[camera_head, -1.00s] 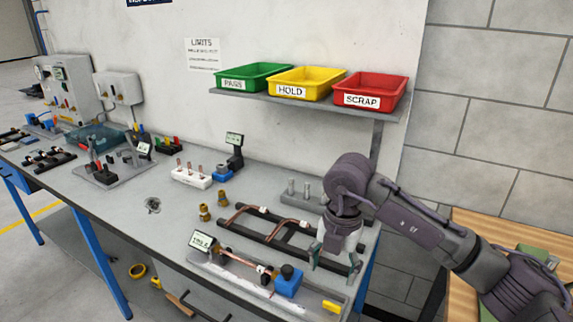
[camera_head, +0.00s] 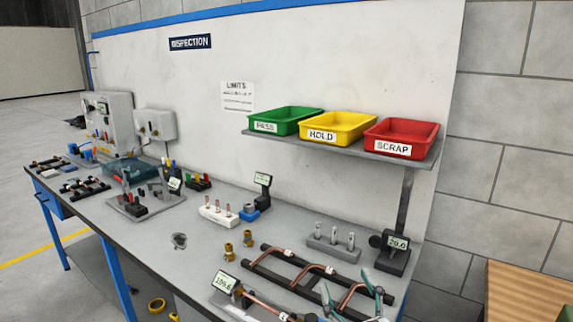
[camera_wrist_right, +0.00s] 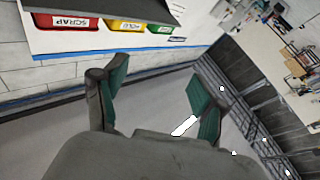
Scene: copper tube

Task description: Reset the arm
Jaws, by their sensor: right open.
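My right gripper (camera_head: 350,292) shows at the bottom edge of the head view, with only its green fingertips in sight; the arm behind it is out of frame. The fingers are apart, and nothing shows between them in the right wrist view (camera_wrist_right: 155,95). In the head view the fingertips overlap the right end of a black rack (camera_head: 280,270) that bears bent copper tubes (camera_head: 306,273). I cannot tell whether they touch it. My left gripper is in neither view.
Green PASS (camera_head: 286,120), yellow HOLD (camera_head: 337,128) and red SCRAP (camera_head: 401,139) bins stand on a wall shelf. A display gauge (camera_head: 395,252) and grey peg block (camera_head: 333,246) stand behind the rack. Brass fittings (camera_head: 229,249) are left of it. A wooden surface (camera_head: 525,292) is at right.

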